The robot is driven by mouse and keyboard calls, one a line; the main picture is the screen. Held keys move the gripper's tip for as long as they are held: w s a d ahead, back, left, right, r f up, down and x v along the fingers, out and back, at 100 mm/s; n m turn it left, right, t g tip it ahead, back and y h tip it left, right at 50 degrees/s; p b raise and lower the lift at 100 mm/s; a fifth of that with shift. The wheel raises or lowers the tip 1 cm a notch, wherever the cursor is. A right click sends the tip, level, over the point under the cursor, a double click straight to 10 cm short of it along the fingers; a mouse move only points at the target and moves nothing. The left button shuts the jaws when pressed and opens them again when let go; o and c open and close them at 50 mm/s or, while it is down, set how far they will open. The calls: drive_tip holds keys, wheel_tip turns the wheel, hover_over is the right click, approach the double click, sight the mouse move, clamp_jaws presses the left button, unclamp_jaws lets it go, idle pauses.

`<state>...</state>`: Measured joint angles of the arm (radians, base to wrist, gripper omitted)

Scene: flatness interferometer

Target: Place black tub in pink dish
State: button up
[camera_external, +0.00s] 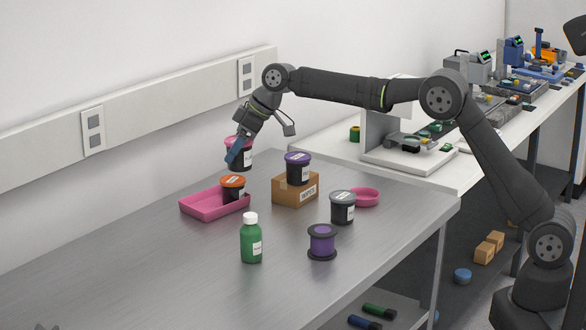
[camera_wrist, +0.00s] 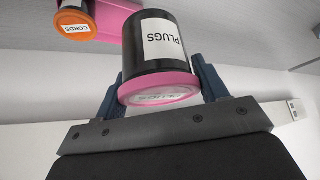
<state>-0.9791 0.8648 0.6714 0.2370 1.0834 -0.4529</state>
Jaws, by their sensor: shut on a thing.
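My gripper (camera_external: 236,148) is shut on a black tub (camera_external: 241,162) with a pink lid. It holds the tub in the air above the back of the metal table, near the wall. In the wrist view the tub (camera_wrist: 153,42) sits between the blue fingers, its label reading PLUGS and its pink lid towards the palm. A small round pink dish (camera_external: 368,197) stands on the table to the right, partly hidden behind a black tub with a grey lid (camera_external: 342,208). A rectangular pink tray (camera_external: 199,210) lies at the left, below my gripper.
An orange-lidded black tub (camera_external: 233,189), labelled CORDS, stands in the tray. A purple-lidded black tub (camera_external: 298,169) stands on a cardboard box (camera_external: 294,192). A green bottle (camera_external: 251,240) and a purple spool (camera_external: 321,242) stand nearer the front. The front left of the table is clear.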

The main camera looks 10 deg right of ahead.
drive_tip(key=w+d, duration=0.6)
drive_tip(key=d, duration=0.6)
drive_tip(key=w+d, duration=0.6)
drive_tip(key=d, duration=2.9)
hover_over(363, 197)
drive_tip(key=s+a, duration=0.1)
drive_tip(key=shift+m+t, duration=0.3)
drive_tip(key=shift+m, duration=0.1)
drive_tip(key=f, duration=1.2)
drive_tip(key=shift+s+a+f, duration=0.15)
drive_tip(key=shift+s+f, duration=0.05)
drive_tip(key=shift+f, duration=1.95)
drive_tip(key=shift+f, duration=0.1)
